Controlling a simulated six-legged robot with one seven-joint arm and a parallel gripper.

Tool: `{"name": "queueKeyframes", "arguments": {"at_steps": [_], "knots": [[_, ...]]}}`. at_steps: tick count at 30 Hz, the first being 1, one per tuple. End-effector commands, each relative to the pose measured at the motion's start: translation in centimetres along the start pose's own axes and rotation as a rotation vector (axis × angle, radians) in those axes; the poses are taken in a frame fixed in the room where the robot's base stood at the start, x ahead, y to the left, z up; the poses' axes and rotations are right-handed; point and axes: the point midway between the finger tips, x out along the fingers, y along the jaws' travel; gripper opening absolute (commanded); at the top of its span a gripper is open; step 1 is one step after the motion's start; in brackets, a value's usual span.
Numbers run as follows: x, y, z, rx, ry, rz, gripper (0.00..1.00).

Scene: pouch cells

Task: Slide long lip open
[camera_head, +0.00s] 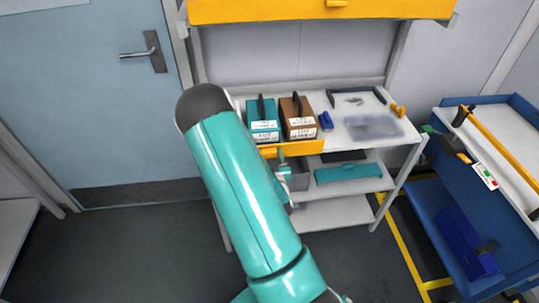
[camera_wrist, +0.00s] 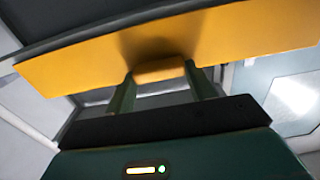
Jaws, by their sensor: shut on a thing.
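The long orange lip (camera_head: 305,148) runs along the front edge of the white workbench, below two boxes; its left part is hidden behind my arm. In the wrist view the lip (camera_wrist: 75,70) spans the top of the picture, slightly tilted, with a short orange tab (camera_wrist: 160,71) in its middle. My gripper (camera_wrist: 160,80) has one finger on each side of this tab and is shut on it. In the head view my gripper (camera_head: 283,158) is small and partly hidden by my arm, just under the lip. How far the lip stands out from the bench is hard to tell.
A teal box (camera_head: 263,128) and a brown box (camera_head: 298,118) stand on the bench (camera_head: 340,140) with a clear bag (camera_head: 374,127). A second orange lip (camera_head: 270,11) is above. A blue cart (camera_head: 455,185) stands right. Floor is free at left.

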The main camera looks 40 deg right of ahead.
Motion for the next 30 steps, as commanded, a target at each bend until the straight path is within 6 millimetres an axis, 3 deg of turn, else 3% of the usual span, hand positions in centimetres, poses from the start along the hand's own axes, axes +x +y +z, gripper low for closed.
{"name": "queueKeyframes", "arguments": {"at_steps": [13,25,26,29,30], "knots": [[0.2,0.1,5.7,-0.002,-0.001,0.001,0.13],[0.2,0.0,6.4,0.000,0.003,0.001,0.13],[0.2,0.0,6.4,0.000,0.003,0.000,0.56],[0.2,0.0,6.4,0.000,0.003,0.000,0.76],[0.2,0.0,6.4,0.000,0.002,0.000,0.76]]}}
